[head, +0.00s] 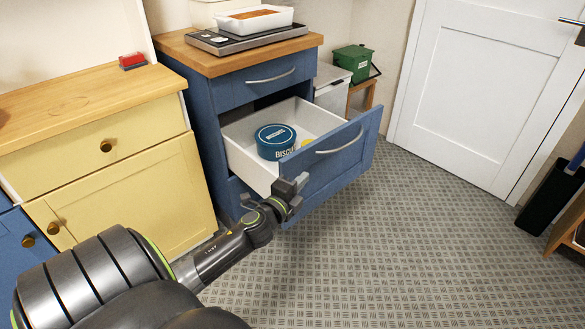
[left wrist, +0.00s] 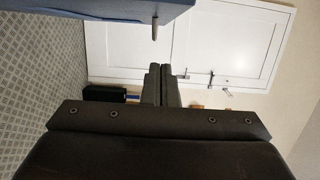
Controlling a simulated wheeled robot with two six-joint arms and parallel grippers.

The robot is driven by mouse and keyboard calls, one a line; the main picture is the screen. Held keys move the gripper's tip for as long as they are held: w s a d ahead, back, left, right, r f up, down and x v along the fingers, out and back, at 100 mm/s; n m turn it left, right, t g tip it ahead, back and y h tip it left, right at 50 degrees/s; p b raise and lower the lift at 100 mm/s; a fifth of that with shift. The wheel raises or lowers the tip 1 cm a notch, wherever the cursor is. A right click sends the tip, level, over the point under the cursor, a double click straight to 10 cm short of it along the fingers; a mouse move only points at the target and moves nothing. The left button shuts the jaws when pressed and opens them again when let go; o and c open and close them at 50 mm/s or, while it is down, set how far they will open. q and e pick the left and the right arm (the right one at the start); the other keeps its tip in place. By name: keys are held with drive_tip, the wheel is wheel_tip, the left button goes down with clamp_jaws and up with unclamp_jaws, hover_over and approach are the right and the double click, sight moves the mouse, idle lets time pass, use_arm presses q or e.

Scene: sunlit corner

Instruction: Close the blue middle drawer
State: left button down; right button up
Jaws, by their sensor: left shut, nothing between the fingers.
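The blue middle drawer (head: 325,165) stands pulled far out of the blue cabinet (head: 202,112). It has a white inside and a curved silver handle (head: 340,139). A round blue biscuit tin (head: 275,142) sits in it, with a small yellow thing beside it. My left gripper (head: 295,184) is shut and empty, at the left end of the drawer front; I cannot tell whether it touches it. In the left wrist view the shut fingers (left wrist: 164,85) show, with a blue panel (left wrist: 90,12) at the top left, likely the drawer front. My right gripper is not in view.
The top drawer (head: 265,81) above is shut. A wooden counter with a scale and white dish (head: 253,20) tops the cabinet. A yellow cabinet (head: 120,175) stands at left. A green box (head: 353,61) and white door (head: 490,90) are behind.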

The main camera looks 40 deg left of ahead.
sight(297, 167)
use_arm(q)
drive_tip(key=shift+w+a+b, duration=0.3)
drive_tip(key=shift+w+a, duration=0.6)
drive_tip(key=shift+a, duration=0.25)
drive_tip(key=shift+w+a+b, duration=0.3)
drive_tip(key=shift+w+a, duration=0.6)
drive_tip(key=shift+a, duration=0.2)
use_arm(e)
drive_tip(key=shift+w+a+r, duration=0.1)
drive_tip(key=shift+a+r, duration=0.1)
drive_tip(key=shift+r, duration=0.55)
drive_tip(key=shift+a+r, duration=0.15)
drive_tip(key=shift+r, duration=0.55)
use_arm(q)
drive_tip(key=shift+a, duration=0.1)
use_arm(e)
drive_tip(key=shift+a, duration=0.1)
